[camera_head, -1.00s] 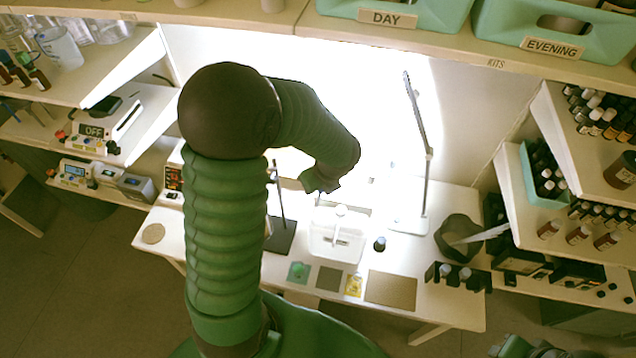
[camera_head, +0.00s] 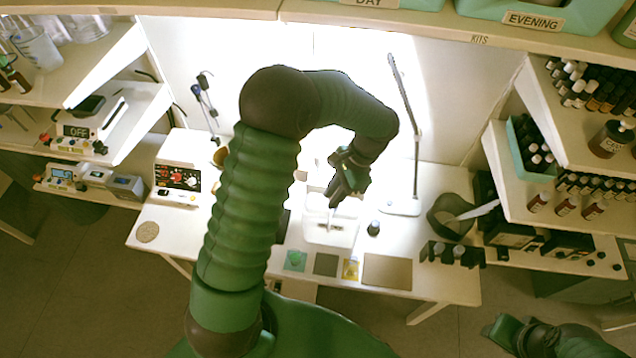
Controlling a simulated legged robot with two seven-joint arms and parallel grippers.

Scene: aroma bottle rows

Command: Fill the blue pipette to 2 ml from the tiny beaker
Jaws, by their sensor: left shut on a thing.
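My left gripper (camera_head: 335,203) is above the white translucent container (camera_head: 322,236) on the bench. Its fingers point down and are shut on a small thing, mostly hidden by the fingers. A thin pale piece (camera_head: 331,218) shows just below the fingertips; I cannot tell if it is the blue pipette or part of the container. I cannot make out the tiny beaker; my left arm and hand cover part of the bench. Part of my right arm shows at the lower right, with no fingers visible.
A small dark bottle (camera_head: 374,228) stands right of the container. Flat coloured squares and a tan mat (camera_head: 387,272) lie along the front. A lamp (camera_head: 403,207), a dark bowl (camera_head: 450,217) and a black bottle rack (camera_head: 452,254) stand to the right. A white device (camera_head: 178,170) stands left.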

